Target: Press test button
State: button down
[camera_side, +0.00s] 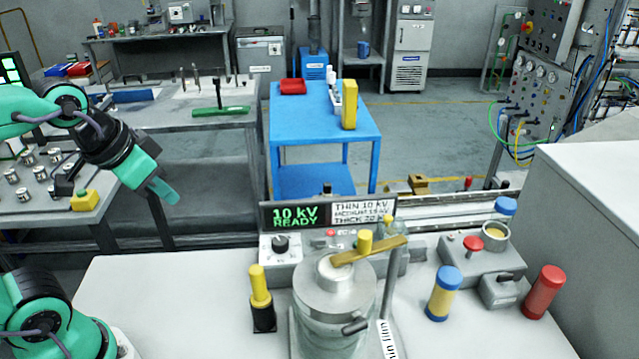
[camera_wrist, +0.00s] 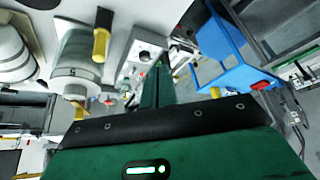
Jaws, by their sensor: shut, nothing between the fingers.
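My gripper (camera_side: 163,190) is shut and empty, raised in the air at the left of the side view, well apart from the test equipment. Its green finger also points away from the camera in the wrist view (camera_wrist: 163,72). A grey control box (camera_side: 273,256) stands on the white bench, with a black knob (camera_side: 280,243) and a small red button (camera_side: 331,233). Its display (camera_side: 295,218) reads "10 kV READY". A larger red button (camera_side: 473,243) tops a grey box at the right. I cannot tell which button is the test button.
A metal cylinder (camera_side: 333,290) with a brass bar (camera_side: 370,250) across its top stands before the control box. A yellow-and-black handle (camera_side: 260,290), a blue-and-yellow cylinder (camera_side: 442,295) and a red cylinder (camera_side: 543,292) stand nearby. The bench's left part is clear.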

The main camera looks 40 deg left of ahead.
jog(key=w+d+r+m+g, duration=0.1)
jog(key=w+d+r+m, duration=0.1)
jog(key=w+d+m, duration=0.35)
jog(key=w+d+r+m+g, duration=0.2)
jog(key=w+r+m, duration=0.1)
jog(key=w+m, duration=0.55)
jog(key=w+d+f+m+g, duration=0.2)
jog(key=w+d+f+m, duration=0.6)
jog(key=w+d+m, duration=0.4)
jog(key=shift+w, duration=0.85)
jog(key=shift+f, duration=0.25)
notch_tip(320, 180, down, 14)
jog(key=shift+r, duration=0.1)
